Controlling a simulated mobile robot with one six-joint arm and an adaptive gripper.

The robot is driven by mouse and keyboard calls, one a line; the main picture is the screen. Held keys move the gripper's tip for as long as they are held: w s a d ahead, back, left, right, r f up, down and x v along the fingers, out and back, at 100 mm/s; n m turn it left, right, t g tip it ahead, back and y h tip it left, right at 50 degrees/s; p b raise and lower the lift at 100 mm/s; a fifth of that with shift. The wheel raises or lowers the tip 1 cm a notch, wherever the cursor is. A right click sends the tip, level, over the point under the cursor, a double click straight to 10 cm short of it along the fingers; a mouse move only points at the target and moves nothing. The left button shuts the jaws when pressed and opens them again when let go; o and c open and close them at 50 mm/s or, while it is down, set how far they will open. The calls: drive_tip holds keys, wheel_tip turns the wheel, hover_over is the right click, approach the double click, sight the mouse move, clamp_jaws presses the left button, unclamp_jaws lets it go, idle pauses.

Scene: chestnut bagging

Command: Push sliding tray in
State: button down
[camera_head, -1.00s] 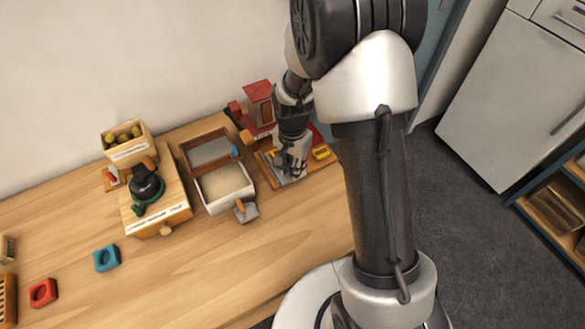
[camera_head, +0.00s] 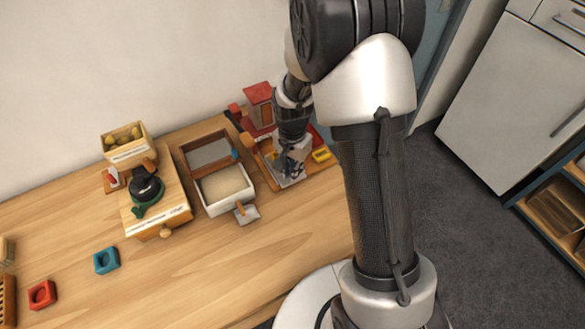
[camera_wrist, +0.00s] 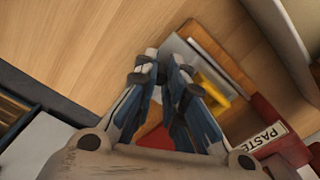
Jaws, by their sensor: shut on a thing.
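The sliding tray (camera_head: 282,181), a grey metal plate in a wooden frame, sits at the right end of the table under the red dispenser-like unit (camera_head: 259,98). In the wrist view its grey plate (camera_wrist: 177,47) shows just beyond my fingertips. My gripper (camera_head: 292,172) is low over the tray. In the wrist view my gripper (camera_wrist: 164,62) has its blue-grey fingers drawn close together at the tray's edge, shut on it. The fingers hide the exact contact.

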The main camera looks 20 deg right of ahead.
drive_tip(key=w, duration=0.3)
drive_tip(key=w+a+p, duration=0.1)
drive_tip(key=w, duration=0.3)
drive_tip(key=shift+a, duration=0.15)
drive_tip(key=c, duration=1.9)
unclamp_jaws()
drive_tip(key=shift+s, duration=0.1)
wheel_tip(320, 180, up, 12)
drive_tip(key=shift+c, duration=0.2)
